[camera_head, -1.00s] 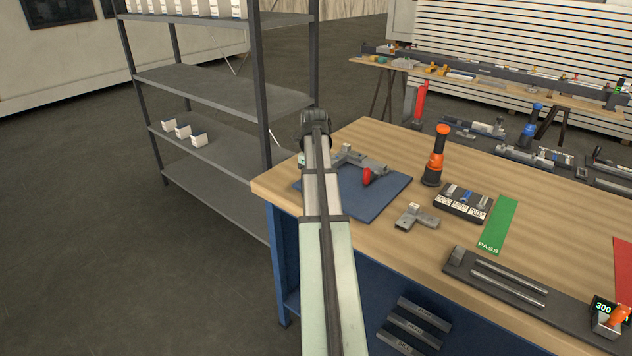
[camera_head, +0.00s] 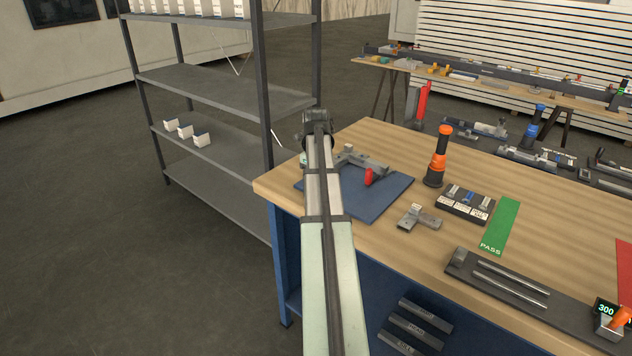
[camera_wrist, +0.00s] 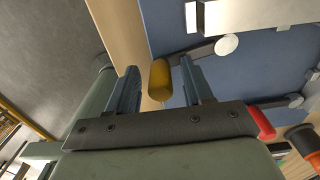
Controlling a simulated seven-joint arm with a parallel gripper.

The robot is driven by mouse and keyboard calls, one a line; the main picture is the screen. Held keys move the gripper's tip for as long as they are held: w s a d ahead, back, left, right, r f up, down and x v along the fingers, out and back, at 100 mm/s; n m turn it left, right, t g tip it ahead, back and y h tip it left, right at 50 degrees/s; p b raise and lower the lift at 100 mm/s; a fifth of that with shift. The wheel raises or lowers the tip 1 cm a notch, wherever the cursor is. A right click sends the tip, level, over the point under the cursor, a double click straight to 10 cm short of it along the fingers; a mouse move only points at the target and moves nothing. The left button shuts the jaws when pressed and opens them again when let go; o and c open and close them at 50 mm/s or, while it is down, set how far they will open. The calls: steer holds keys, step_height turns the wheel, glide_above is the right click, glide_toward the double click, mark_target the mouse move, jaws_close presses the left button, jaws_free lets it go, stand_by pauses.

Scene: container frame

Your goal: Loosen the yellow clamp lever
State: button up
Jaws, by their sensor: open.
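The yellow clamp lever (camera_wrist: 160,80) shows in the wrist view as a rounded yellow handle. It lies between the two fingers of my gripper (camera_wrist: 158,68), which is open with visible gaps beside the lever. I cannot tell whether either finger touches it. In the head view my arm hides the yellow lever and my fingers. The grey clamp fixture (camera_head: 362,162) sits on a blue mat (camera_head: 388,198) at the bench's near left corner. Its red handle (camera_head: 369,176) also shows at the right in the wrist view (camera_wrist: 262,122).
The wooden bench (camera_head: 400,148) holds an orange and black cylinder (camera_head: 437,157), a small grey block part (camera_head: 419,217), a black labelled tray (camera_head: 465,203) and a green PASS strip (camera_head: 501,226). A grey metal shelf (camera_head: 215,90) stands left of the bench, close to my arm.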

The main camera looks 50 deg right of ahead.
step_height(320, 180, up, 14)
steer(key=shift+f, duration=0.2)
stand_by(0.4)
steer(key=shift+f, duration=0.1)
stand_by(0.4)
steer(key=w+a+f+n, duration=0.6)
steer(key=a+f+n, duration=0.2)
steer(key=a+f, duration=0.4)
steer(key=w+a+f+n, duration=0.5)
steer(key=a+f+n, duration=0.3)
steer(key=a+f, duration=0.45)
steer(key=s+a+f+n, duration=0.3)
steer(key=a+f+n, duration=0.55)
steer(key=a, duration=0.25)
steer(key=s+a+f+n, duration=0.2)
steer(key=a+f+n, duration=0.6)
steer(key=a+f, duration=0.3)
steer(key=s+a+f+n, duration=0.2)
steer(key=s+a+n, duration=0.2)
steer(key=a, duration=0.2)
steer(key=s+f+g, duration=0.3)
steer(key=s+f, duration=0.7)
steer(key=s, duration=0.4)
steer(key=s+f+g, duration=0.3)
steer(key=s+f, duration=0.7)
steer(key=s, duration=0.5)
steer(key=shift+d+f+g, duration=0.25)
steer(key=shift+g, duration=0.15)
